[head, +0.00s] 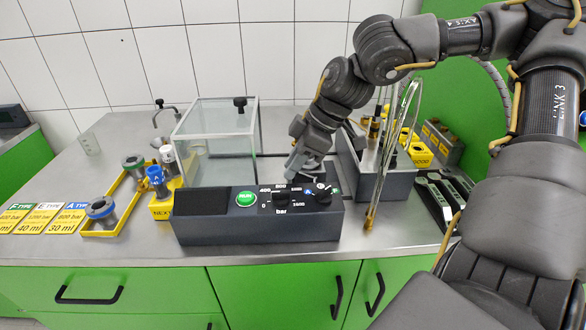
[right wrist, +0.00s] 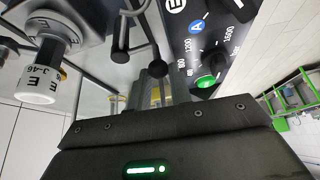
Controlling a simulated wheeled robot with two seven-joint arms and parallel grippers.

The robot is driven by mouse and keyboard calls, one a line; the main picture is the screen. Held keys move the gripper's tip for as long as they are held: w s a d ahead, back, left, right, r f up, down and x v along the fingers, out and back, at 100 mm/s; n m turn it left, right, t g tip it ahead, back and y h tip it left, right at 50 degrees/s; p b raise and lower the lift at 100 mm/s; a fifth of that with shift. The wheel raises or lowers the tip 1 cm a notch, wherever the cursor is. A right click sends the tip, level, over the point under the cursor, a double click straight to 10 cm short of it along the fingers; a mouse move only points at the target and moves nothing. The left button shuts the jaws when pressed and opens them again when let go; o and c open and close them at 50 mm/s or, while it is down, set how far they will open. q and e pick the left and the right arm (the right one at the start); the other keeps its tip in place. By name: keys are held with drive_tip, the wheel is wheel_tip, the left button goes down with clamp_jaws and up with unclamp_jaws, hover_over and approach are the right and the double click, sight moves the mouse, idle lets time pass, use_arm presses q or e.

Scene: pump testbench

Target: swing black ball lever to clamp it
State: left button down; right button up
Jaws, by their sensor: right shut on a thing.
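My right gripper (head: 294,168) reaches down just behind the control box, near its dials. In the right wrist view its narrow fingers (right wrist: 150,92) are closed at the black ball lever (right wrist: 158,68), a dark ball on a thin rod. The exact contact at the ball is partly hidden. In the head view the gripper and control box hide the lever. A metal clamp fixture holding a white-capped part marked E J-46 (right wrist: 40,82) is beside the lever in the right wrist view. My left gripper is not in view.
The control box (head: 258,228) with a green button (head: 246,199) stands in front of the gripper. A clear guard box (head: 217,132) is to its left. A grey bin (head: 388,185) and wrenches (head: 442,195) are to the right. Yellow part holders (head: 112,224) stand at left.

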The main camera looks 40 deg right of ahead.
drive_tip(key=d, duration=0.1)
drive_tip(key=s+d, duration=0.1)
drive_tip(key=shift+d+r+p, duration=0.1)
drive_tip(key=shift+d+p, duration=0.25)
drive_tip(key=shift+p, duration=0.05)
idle(0.7)
drive_tip(key=shift+w+d+r, duration=0.1)
drive_tip(key=shift+d, duration=0.5)
drive_tip(key=shift+w+f, duration=0.15)
drive_tip(key=shift+f, duration=0.05)
drive_tip(key=shift+c, duration=0.5)
